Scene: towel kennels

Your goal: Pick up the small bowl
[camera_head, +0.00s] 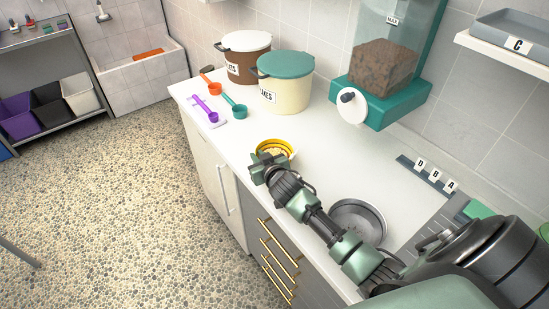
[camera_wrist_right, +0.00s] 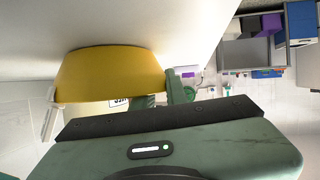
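The small yellow bowl (camera_head: 277,146) stands upright on the white counter (camera_head: 335,190), near its front edge. My right gripper (camera_head: 269,160) is at the near side of the bowl and hides part of it. In the right wrist view the yellow bowl (camera_wrist_right: 110,75) fills the space in front of the palm, and the counter appears at the top. My left gripper is not in view.
A round metal dish (camera_head: 371,211) lies beside my right arm. A cream tub with teal lid (camera_head: 284,95) and a brown tub (camera_head: 246,72) stand behind the bowl. Purple (camera_head: 204,106), orange (camera_head: 210,84) and teal (camera_head: 234,105) scoops lie further left. A food dispenser (camera_head: 384,75) hangs at the wall.

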